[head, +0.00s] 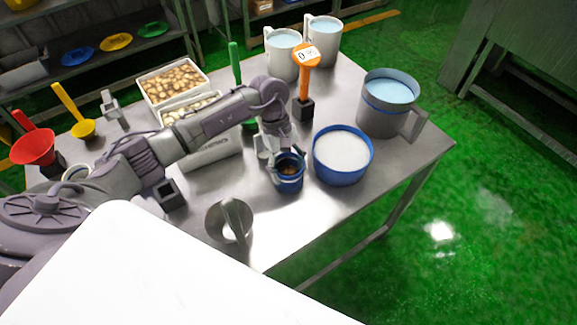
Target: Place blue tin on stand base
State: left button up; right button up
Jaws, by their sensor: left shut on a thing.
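My left gripper (287,157) reaches over the table from the left and is shut on the small blue tin (289,184). The tin looks upright, with dark brown contents showing inside. It is just left of a larger blue bowl (341,178) filled with white. I cannot tell whether the tin touches the table. No part is clearly marked as the stand base. A round metal piece with an upright bar (228,222) is on the table nearer to me, and a small black block (170,195) is left of it. My right gripper is not in view.
A grey mug with blue liquid (388,103) stands at the right, white mugs (283,52) at the back. An orange sign (304,80) stands in a black block. White food trays (172,82) lie behind my arm. The table's front right is clear.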

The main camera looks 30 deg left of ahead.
pick_arm(q)
jog(key=shift+f, duration=0.15)
jog(key=o, duration=1.3)
jog(key=shift+c, duration=0.2)
